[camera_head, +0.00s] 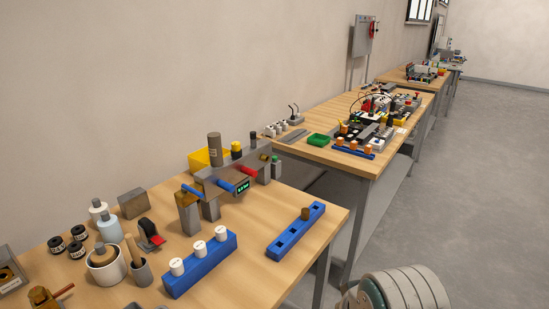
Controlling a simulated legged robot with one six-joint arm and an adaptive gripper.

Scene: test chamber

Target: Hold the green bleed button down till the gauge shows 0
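A grey manifold (232,170) stands on the near bench. At its right end a small green button (275,158) sits on top of a grey block. A small dark gauge display (242,187) with lit green digits faces me on the manifold's front. The digits are too small to read surely. Blue (193,190) and red (249,171) levers show on the manifold. My gripper is not in view; only a rounded grey part of my arm shows at the bottom right, apart from the button.
The near wooden bench (322,202) also holds a blue rack with white pieces (205,264), a blue rack with a brown peg (285,238), a white mortar (105,265) and several bottles. A second bench (357,163) stands behind. Floor at right is clear.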

